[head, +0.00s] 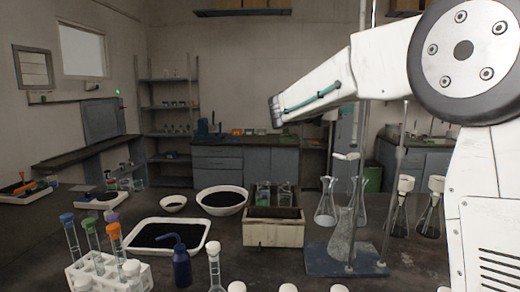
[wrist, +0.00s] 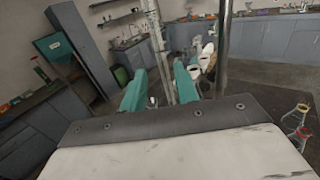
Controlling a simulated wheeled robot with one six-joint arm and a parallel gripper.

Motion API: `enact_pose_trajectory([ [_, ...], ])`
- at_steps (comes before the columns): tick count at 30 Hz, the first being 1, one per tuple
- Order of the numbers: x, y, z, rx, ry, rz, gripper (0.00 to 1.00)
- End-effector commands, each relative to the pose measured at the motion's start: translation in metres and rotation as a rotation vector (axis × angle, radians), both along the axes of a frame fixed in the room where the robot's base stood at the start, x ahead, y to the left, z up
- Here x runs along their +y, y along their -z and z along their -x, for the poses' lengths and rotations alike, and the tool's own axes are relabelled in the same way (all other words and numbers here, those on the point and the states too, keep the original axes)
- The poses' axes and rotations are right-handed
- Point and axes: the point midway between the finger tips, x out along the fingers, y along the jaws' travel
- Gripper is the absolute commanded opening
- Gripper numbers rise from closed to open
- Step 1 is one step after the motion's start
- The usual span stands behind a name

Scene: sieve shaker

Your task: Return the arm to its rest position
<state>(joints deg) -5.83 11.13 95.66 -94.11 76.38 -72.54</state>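My gripper shows in the wrist view (wrist: 160,80) as two teal fingers standing apart, with a gap between them and nothing held in it. In the head view my white arm comes in from the right, raised above the table, its dark outer end pointing left over the back of the bench; I cannot make out the fingers clearly there. No sieve shaker can be made out in either view.
The dark table carries a flask stand (head: 343,250), a white tray of dark grains (head: 133,251), a white bowl (head: 222,212), a beige box (head: 272,234), a blue bottle (head: 181,267) and a test tube rack (head: 105,275). Cabinets (head: 245,161) stand behind.

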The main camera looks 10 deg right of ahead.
Motion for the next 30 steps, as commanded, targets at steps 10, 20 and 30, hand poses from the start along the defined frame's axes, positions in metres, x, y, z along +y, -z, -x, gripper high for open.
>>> enact_pose_trajectory([
  [10,-0.003,0.055,0.1,-0.25,0.13,-0.492,0.31],
  [20,0.036,0.149,0.283,-0.698,0.607,-1.116,0.31],
  [30,0.116,0.234,0.41,-1.036,1.229,-1.503,0.31],
])
